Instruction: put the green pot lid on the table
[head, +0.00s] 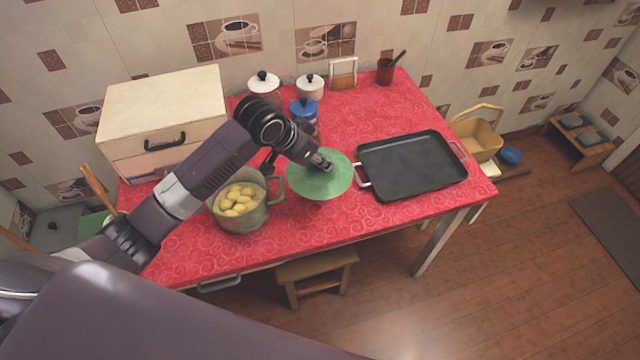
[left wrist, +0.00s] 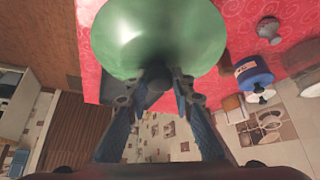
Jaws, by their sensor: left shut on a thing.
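The green pot lid (head: 330,183) is in my left gripper (head: 322,162), which is shut on its knob. In the head view the lid is between the pot and the black tray, over the red table (head: 232,263). In the left wrist view the lid (left wrist: 160,35) fills the top middle, with the fingers (left wrist: 158,84) at its knob. I cannot tell whether the lid touches the table. The green pot (head: 240,218) stands uncovered to the left, with yellow potatoes (head: 236,200) inside. My right gripper is not in view.
A black tray (head: 412,163) lies right of the lid. A wooden bread box (head: 160,115) stands at the back left. The table's front strip is bare.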

